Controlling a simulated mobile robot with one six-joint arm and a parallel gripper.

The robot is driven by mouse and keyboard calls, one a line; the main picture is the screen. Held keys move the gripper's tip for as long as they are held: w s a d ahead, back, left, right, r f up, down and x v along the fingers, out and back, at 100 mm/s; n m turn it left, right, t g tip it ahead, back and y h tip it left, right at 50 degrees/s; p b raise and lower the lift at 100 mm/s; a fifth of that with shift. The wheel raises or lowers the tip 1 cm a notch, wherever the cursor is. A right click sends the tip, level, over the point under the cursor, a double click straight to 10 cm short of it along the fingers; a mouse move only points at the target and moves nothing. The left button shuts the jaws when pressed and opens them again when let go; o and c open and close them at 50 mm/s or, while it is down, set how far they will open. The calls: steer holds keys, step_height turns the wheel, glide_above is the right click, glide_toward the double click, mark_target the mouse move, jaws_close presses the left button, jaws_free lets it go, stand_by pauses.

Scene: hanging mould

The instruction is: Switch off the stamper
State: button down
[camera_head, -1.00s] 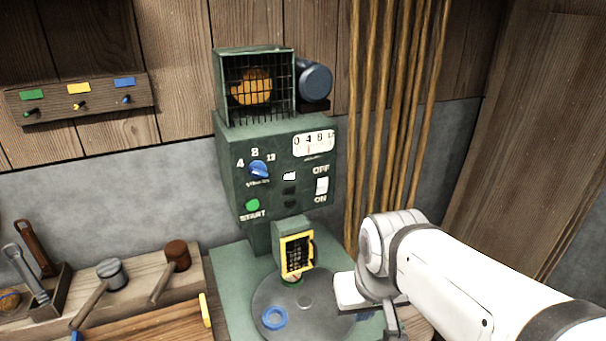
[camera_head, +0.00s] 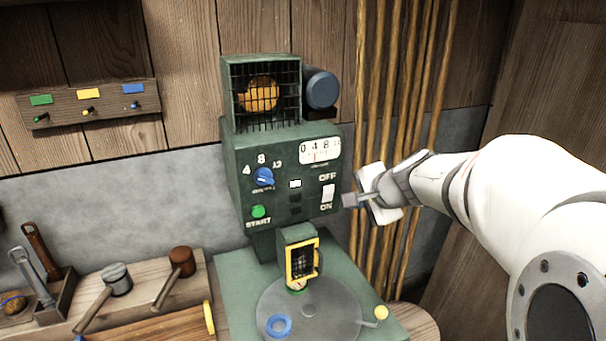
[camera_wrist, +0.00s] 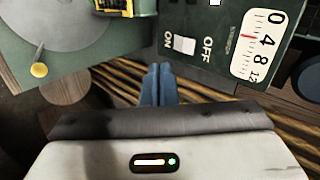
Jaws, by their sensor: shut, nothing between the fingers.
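The stamper (camera_head: 285,165) is a dark green machine with a caged orange part on top. Its white rocker switch (camera_head: 328,193) sits on the front panel between the labels OFF above and ON below. The switch also shows in the wrist view (camera_wrist: 184,45), with ON at its left and OFF at its right. My gripper (camera_head: 350,200) is just right of the panel, near the switch's height and apart from the switch. In the wrist view its blue-grey fingers (camera_wrist: 158,75) are together and empty, pointing toward the panel edge.
A blue knob (camera_head: 263,177) and green START button (camera_head: 259,212) are on the panel. Below are a yellow-framed guard (camera_head: 302,262), round plate (camera_head: 330,318) and yellow-knobbed lever (camera_head: 381,312). Vertical wooden poles (camera_head: 408,110) stand behind my gripper. Hammers lie at left.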

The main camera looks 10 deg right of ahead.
steer(key=shift+w+d+r+m, duration=0.3)
steer(key=shift+w+d+m, duration=0.35)
steer(key=shift+w, duration=0.2)
steer(key=p, duration=0.1)
glide_toward(329, 193)
steer(key=x, duration=0.5)
steer(key=shift+s+f, duration=0.25)
steer(key=shift+f, duration=0.1)
steer(key=shift+w+a, duration=0.15)
steer(key=shift+w, duration=0.3)
